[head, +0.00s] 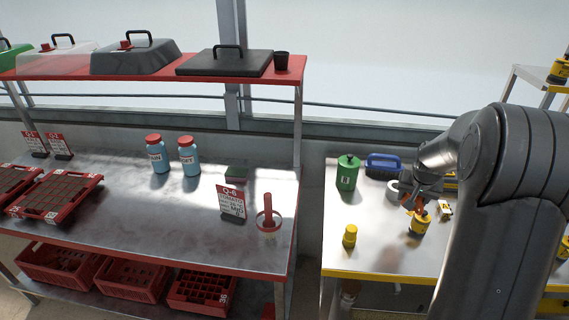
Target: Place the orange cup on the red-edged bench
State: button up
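The red-edged bench (120,215) fills the left, a metal top with a red front edge. My gripper (411,203) is over the yellow-edged bench (375,258) at the right, pointing down. Small orange patches show at its fingers, just above and behind a yellow-orange container (420,224). I cannot tell whether any orange patch is a cup, or whether the fingers are open or shut. No orange cup can be clearly made out; my arm hides part of the right bench.
Two blue red-capped bottles (189,157), a Q-6 sign (231,203) and a red upright holder (268,215) stand on the red-edged bench. Red trays (56,197) lie at its left. A red shelf (285,76) overhangs its back. Its middle front is clear.

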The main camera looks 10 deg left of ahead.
notch_tip(320, 180, up, 5)
jog(key=shift+r, duration=0.2)
jog(key=w+a+n+y, duration=0.1)
jog(key=w+a+n, duration=0.35)
jog(key=a, duration=0.95)
jog(key=n+y, duration=0.3)
jog(key=n, duration=0.4)
send_over(191, 228)
jog(key=s, duration=0.1)
jog(key=shift+g, duration=0.5)
jog(key=f, duration=1.5)
jog(key=d+f, duration=0.1)
jog(key=f, duration=0.6)
jog(key=shift+f, duration=0.15)
jog(key=shift+f, duration=0.15)
